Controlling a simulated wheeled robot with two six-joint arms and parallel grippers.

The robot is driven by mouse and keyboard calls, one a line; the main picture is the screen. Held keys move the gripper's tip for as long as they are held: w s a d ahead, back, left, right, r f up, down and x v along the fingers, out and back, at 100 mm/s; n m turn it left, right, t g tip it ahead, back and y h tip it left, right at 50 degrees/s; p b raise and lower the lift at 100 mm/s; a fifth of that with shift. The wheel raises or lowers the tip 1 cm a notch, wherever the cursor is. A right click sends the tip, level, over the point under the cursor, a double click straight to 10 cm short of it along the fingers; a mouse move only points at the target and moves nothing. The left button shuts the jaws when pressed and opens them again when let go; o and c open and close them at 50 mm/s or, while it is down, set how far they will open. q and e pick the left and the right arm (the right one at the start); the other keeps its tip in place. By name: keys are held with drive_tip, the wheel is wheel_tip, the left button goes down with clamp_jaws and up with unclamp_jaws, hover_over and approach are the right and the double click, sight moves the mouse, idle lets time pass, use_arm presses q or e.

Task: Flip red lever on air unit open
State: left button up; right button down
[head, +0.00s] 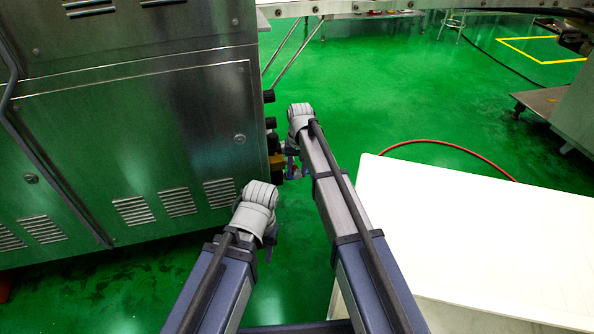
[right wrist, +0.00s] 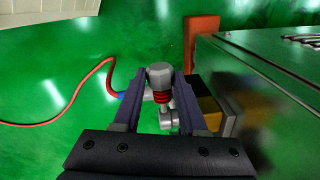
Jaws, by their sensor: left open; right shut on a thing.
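The air unit (right wrist: 160,74) shows in the right wrist view as a grey capped fitting with a red ribbed part (right wrist: 163,98) below the cap. I cannot tell whether this red part is the lever. My right gripper (right wrist: 159,92) has a finger on each side of the unit and is shut on it; the exact contact is hard to see. In the head view, my right gripper (head: 291,165) is at the machine's right edge, mostly hidden by its wrist, with a bit of red beside it. My left gripper (head: 269,243) is open, lower, in front of the machine and apart from the unit.
The steel machine (head: 150,130) fills the left of the head view. A white-topped table (head: 480,240) stands at the right. Green floor lies open between the machine and the table.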

idle(0.3)
drive_tip(key=shift+w+a+r+g+p, duration=0.1)
drive_tip(key=shift+w+r+g+p, duration=0.3)
drive_tip(key=shift+r+g, duration=0.1)
drive_tip(key=shift+w+r+g, duration=0.15)
drive_tip(key=shift+g, duration=0.25)
drive_tip(key=shift+w+r+g+h, duration=0.1)
drive_tip(key=shift+r+g+h, duration=0.25)
drive_tip(key=shift+g, duration=0.45)
drive_tip(key=shift+r+g, duration=0.2)
drive_tip(key=shift+g, duration=0.2)
drive_tip(key=shift+c, duration=2.3)
unclamp_jaws()
drive_tip(key=shift+r, duration=0.1)
